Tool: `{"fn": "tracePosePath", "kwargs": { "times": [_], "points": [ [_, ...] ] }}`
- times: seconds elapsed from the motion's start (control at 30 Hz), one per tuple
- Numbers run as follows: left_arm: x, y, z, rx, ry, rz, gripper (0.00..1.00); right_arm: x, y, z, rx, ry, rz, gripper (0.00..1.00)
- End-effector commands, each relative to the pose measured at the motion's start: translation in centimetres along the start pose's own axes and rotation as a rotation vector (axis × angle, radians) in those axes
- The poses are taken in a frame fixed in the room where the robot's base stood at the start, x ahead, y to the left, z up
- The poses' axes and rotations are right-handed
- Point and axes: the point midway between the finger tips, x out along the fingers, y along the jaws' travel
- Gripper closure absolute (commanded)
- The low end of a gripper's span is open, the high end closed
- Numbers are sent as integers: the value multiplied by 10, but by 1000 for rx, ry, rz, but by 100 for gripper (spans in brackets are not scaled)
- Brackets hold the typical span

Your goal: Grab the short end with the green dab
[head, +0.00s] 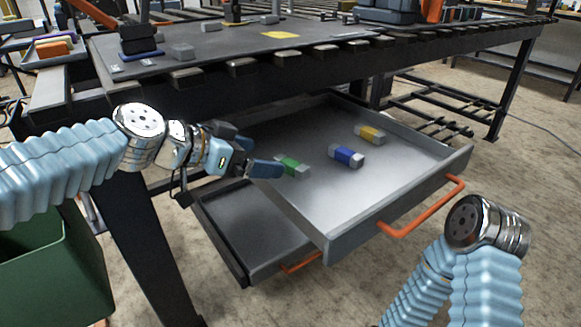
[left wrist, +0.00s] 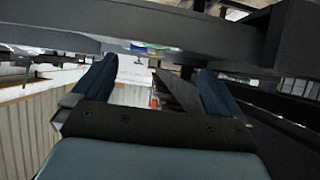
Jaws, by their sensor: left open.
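A short grey block with a green band (head: 291,166) lies in the open upper drawer, towards its left side. My left gripper (head: 256,154) is open and empty just left of it, with the near finger close to the block; I cannot tell whether they touch. In the left wrist view my two dark blue fingers (left wrist: 157,88) stand wide apart with nothing between them. Small coloured patches show beyond the fingers there, too small to identify. Only part of my right arm shows, and its gripper is out of view.
In the upper drawer (head: 350,234) lie a blue-banded block (head: 346,156) and a yellow-banded block (head: 370,134). A lower drawer (head: 247,232) is also pulled out. The workbench (head: 240,45) overhangs behind. A green bin (head: 55,268) stands at the lower left.

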Motion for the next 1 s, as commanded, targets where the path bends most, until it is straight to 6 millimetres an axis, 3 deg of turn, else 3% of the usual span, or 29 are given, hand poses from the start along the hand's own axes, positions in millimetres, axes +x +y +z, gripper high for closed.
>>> {"fn": "tracePosePath", "kwargs": {
  "times": [0.5,0.8,0.83,1.0],
  "points": [
    [67,3,1,-2,-2,1,0,-1,0,0,0,0,0,57],
    [75,3,0,-2,0,-2,0,-1,-1,0,0,0,0,57],
    [75,3,0,-2,-1,-2,2,-1,-1,0,0,0,0,57],
    [75,3,1,-2,-1,-2,28,-1,-1,0,0,0,0,57]
  ]
}}
